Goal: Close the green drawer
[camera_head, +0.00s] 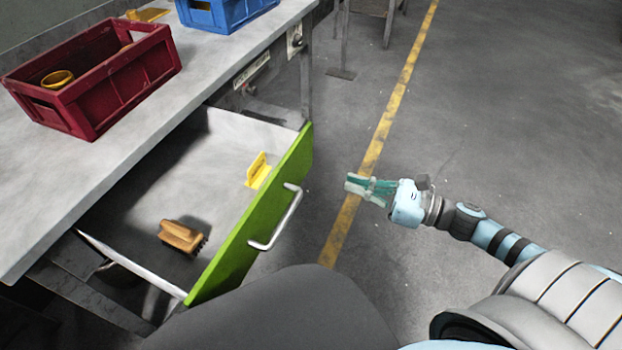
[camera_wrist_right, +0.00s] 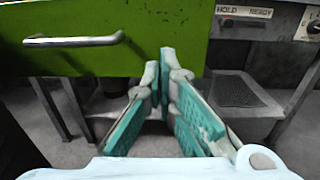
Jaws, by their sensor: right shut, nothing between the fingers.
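The green drawer (camera_head: 240,233) is pulled out from under the grey workbench. Its green front carries a silver bar handle (camera_head: 277,222). Inside lie a brush with a wooden back (camera_head: 181,236) and a yellow bracket-shaped piece (camera_head: 258,171). My right gripper (camera_head: 352,184) is shut and empty, to the right of the drawer front and apart from it in the head view. In the right wrist view, the green front (camera_wrist_right: 170,45) fills the upper left, with the handle (camera_wrist_right: 75,41) left of the gripper fingers (camera_wrist_right: 166,55). My left gripper is in neither view.
A dark red crate (camera_head: 100,78) with yellow items and a blue crate (camera_head: 222,12) stand on the workbench (camera_head: 60,185). A label and switch panel (camera_wrist_right: 262,17) is beside the drawer. The floor (camera_head: 480,120) with a yellow line (camera_head: 385,120) is clear right of the bench.

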